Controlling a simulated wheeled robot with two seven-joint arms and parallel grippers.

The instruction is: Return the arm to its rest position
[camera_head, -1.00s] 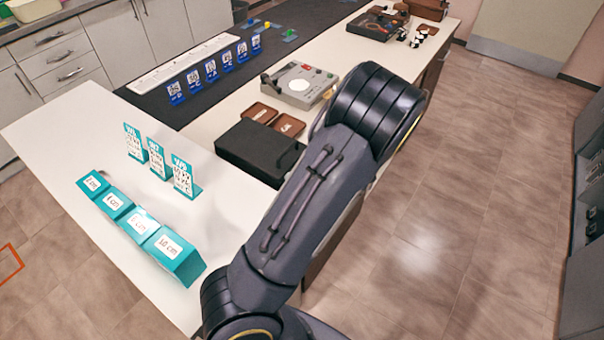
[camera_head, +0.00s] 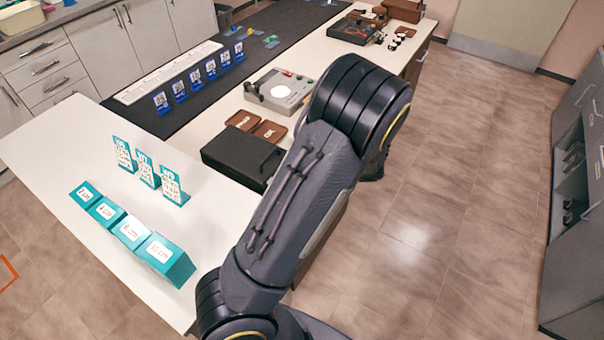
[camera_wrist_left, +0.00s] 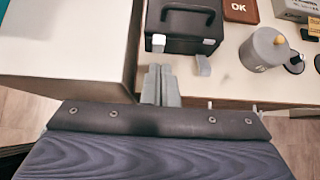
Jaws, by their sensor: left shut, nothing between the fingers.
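My arm (camera_head: 300,190) rises from the bottom middle of the head view and bends at a black joint, hiding part of the counter's edge. Its gripper is hidden in that view. In the left wrist view my left gripper (camera_wrist_left: 160,85) shows two grey fingers close together, shut and empty. They appear in front of the black case (camera_wrist_left: 180,43) with a handle, near the counter's edge. I cannot tell their height or whether they touch anything. The case also shows in the head view (camera_head: 238,157). My right gripper is not in view.
Brown trays (camera_head: 270,131) and a grey device (camera_head: 278,91) stand behind the case. The white counter (camera_head: 60,145) at left bears teal size blocks (camera_head: 131,231) and teal cards (camera_head: 146,169). Blue cards (camera_head: 195,77) stand on the dark mat. The floor (camera_head: 450,200) at right is clear beside a grey cabinet.

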